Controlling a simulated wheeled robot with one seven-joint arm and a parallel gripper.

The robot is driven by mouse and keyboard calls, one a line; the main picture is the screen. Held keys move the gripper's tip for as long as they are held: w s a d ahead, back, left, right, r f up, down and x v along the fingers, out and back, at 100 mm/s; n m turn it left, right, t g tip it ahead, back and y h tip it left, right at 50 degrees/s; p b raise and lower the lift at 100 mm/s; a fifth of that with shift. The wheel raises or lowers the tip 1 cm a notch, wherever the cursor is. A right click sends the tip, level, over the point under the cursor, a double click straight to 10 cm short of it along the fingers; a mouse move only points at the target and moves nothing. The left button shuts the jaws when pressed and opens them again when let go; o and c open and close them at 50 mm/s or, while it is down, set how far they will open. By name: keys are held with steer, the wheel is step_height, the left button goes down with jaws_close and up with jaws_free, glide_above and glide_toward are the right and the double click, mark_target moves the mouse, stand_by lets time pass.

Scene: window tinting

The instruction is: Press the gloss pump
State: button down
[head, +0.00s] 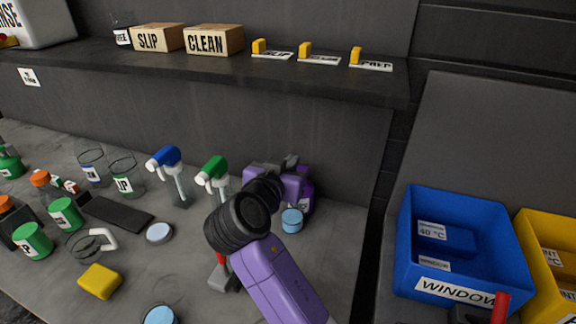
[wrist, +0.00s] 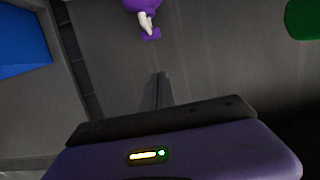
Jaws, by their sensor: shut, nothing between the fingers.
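The pump with a purple head (wrist: 143,6) and a white nozzle shows at the top edge of the wrist view, cut off by the frame; I cannot read a label on it.
Blue (head: 168,156) and green (head: 211,167) spray bottles stand left of my arm. A light-blue-topped round container (head: 292,220) is close to its right. A blue bin (head: 465,235) is at the right. The shelf (head: 200,67) overhangs the counter behind.

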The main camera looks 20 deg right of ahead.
steer(key=p, duration=0.1)
glide_above(298, 169)
steer(key=s, duration=0.2)
steer(key=shift+s+a+f, duration=0.15)
steer(key=shift+a+f, duration=0.25)
steer(key=shift+f, duration=0.15)
step_height(298, 169, down, 3)
steer(key=shift+f+p, duration=0.15)
steer(key=shift+p, duration=0.25)
steer(key=shift+f, duration=0.55)
steer(key=shift+f, duration=0.1)
